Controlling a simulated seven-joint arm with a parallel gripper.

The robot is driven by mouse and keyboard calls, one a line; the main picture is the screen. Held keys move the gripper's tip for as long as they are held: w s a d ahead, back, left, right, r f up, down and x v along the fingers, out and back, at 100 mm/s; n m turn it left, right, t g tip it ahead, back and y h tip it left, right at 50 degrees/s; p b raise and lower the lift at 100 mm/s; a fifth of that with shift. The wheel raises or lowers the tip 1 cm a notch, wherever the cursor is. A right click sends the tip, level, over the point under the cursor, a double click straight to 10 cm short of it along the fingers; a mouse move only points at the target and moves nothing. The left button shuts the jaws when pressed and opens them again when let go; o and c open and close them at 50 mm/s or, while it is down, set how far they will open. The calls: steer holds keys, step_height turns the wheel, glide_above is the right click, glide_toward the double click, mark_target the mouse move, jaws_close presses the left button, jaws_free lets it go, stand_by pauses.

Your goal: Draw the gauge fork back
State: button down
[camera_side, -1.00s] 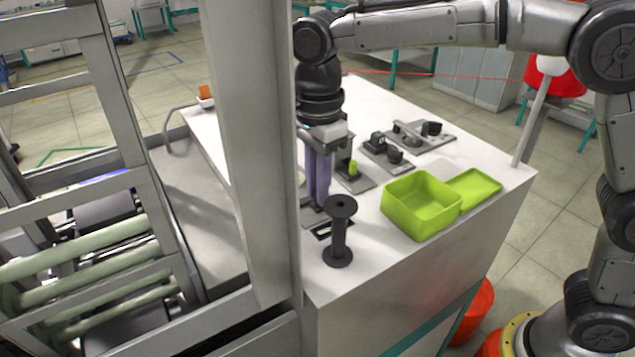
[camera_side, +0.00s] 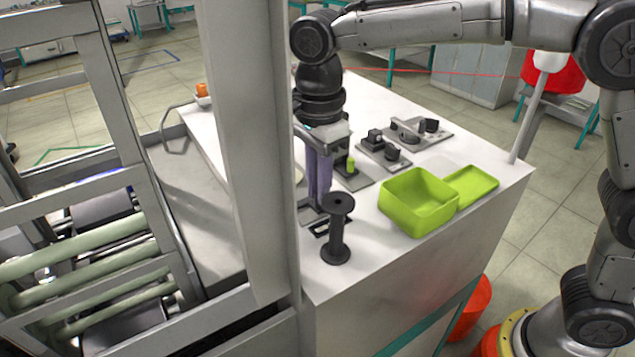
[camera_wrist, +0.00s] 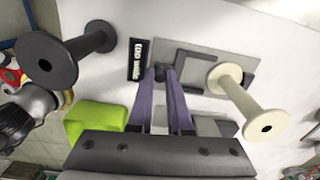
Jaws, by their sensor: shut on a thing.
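My gripper (camera_wrist: 166,78) points down with its purple fingers closed on a small dark knob (camera_wrist: 165,73) at the end of the gauge fork. The fork's dark grey arms (camera_wrist: 199,60) lie on a grey gauge plate (camera_wrist: 187,88). A cream bobbin (camera_wrist: 250,100) stands upright at the fork's open side, to the right in the wrist view; whether the arms touch it I cannot tell. A black display with white lettering (camera_wrist: 139,60) sits just left of the fingers. In the side view my gripper (camera_side: 316,203) is low over the table, and the frame post hides much of the gauge.
A black bobbin (camera_side: 337,228) stands close in front of my gripper. A green open box (camera_side: 418,205) and its lid (camera_side: 472,185) are to the right. Grey fixtures with black parts (camera_side: 408,133) lie behind. A metal post (camera_side: 240,150) rises left of the gripper.

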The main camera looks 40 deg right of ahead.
steer(key=shift+s, duration=0.35)
stand_by(0.6)
steer(key=c, duration=0.9)
jaws_free()
steer(key=shift+r, duration=3.55)
